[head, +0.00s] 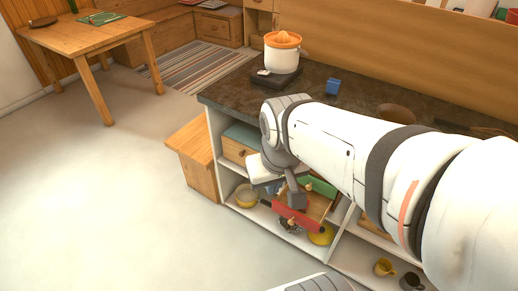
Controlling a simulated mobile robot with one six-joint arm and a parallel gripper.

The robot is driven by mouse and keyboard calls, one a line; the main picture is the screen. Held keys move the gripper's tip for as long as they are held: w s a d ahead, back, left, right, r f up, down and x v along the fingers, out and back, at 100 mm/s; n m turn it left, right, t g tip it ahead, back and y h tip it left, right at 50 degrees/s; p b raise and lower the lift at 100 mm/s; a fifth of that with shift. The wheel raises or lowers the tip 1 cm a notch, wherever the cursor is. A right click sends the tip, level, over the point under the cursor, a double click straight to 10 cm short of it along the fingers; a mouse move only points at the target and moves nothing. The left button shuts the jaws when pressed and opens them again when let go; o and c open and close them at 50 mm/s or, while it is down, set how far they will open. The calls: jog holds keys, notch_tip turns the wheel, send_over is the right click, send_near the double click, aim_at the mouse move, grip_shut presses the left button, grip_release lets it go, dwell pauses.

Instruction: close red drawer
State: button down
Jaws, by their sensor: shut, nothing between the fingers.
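The red drawer (312,224) shows in the head view below the dark counter, in the cabinet's open front. Its red front stands out from the cabinet and its wooden inside is partly visible, so it is pulled open. My gripper (297,202) is shut and empty, pointing down right at the red front's upper left part. I cannot tell whether it touches the drawer. My arm hides part of the cabinet behind. A green drawer front (318,187) lies just behind and above the red one.
The dark counter (235,93) holds a white pot with an orange juicer top (282,55) and a blue block (333,86). Yellow pans (246,196) and cups (385,267) sit on low shelves. The floor at left is clear.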

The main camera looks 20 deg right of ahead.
jog(key=w+d+f+n+b, duration=0.4)
jog(key=f+n+b, duration=0.4)
jog(key=f, duration=0.7)
jog(key=w+d+f+n+h+b, duration=0.1)
jog(key=w+d+f+n+b, duration=0.3)
jog(key=f+n+b, duration=0.5)
jog(key=w+d+f+n+h+b, duration=0.1)
jog(key=w+d+f+n+b, duration=0.3)
jog(key=f+n+b, duration=0.4)
notch_tip(320, 180, down, 13)
jog(key=b, duration=0.6)
jog(key=shift+w+d+n+g, duration=0.2)
jog(key=shift+d+n+g, duration=0.1)
jog(key=shift+g, duration=0.1)
jog(key=shift+w, duration=0.1)
